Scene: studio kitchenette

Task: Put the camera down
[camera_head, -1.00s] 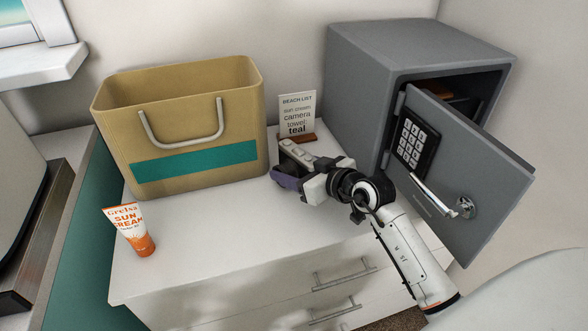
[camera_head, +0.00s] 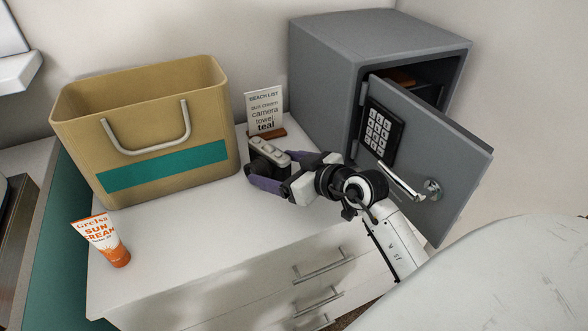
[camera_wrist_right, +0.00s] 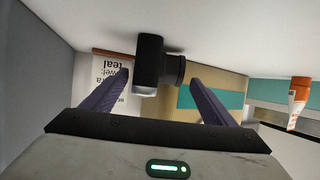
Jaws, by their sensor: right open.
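The camera (camera_head: 268,153) is small, dark-bodied with a pale top, and stands on the white cabinet top (camera_head: 190,235) in front of the beach list sign. In the right wrist view the camera (camera_wrist_right: 149,62) shows dark, its lens to the right. My right gripper (camera_head: 279,172) has its purple fingers spread and holds nothing. In the wrist view the open right gripper (camera_wrist_right: 158,80) has one finger to each side of the camera, with gaps between. How far the fingertips reach along it is hard to tell. My left gripper is not in view.
A tan bag (camera_head: 150,145) with a teal stripe stands left of the camera. The beach list sign (camera_head: 264,111) is just behind it. A grey safe (camera_head: 335,75) with its door (camera_head: 425,160) open is at right. Sun cream (camera_head: 103,240) stands front left. The front middle is clear.

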